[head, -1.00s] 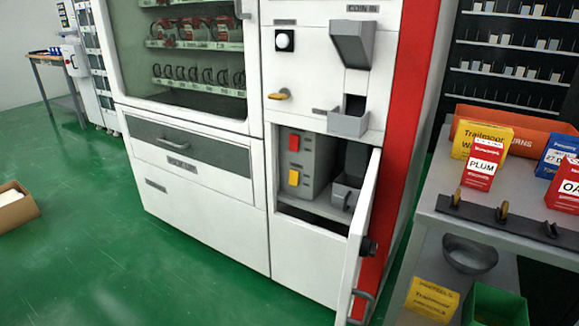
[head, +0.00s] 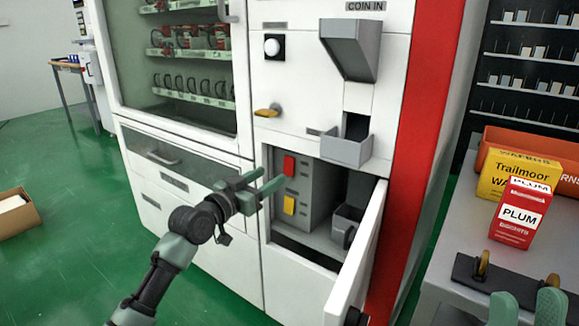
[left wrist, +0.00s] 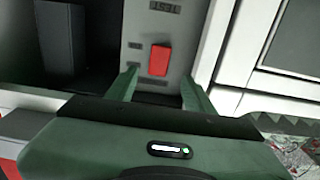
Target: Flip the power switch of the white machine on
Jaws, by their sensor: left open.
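The white machine (head: 215,250) has a lower compartment whose white door (head: 362,255) stands open. Inside is a grey box with a red switch (head: 289,165) above a yellow switch (head: 289,205). I cannot tell which way either is flipped. My left gripper (head: 272,178) is open at the compartment's left edge, fingertips near the red switch. In the left wrist view the red switch (left wrist: 159,60) shows just beyond and between the open fingers (left wrist: 160,88), with no clear contact.
A grey coin chute (head: 352,48) and tray (head: 347,148) jut out above the compartment. A grey cup-like part (head: 347,222) sits inside at right. A table (head: 450,235) with a PLUM box (head: 520,212) and yellow box (head: 495,172) stands right.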

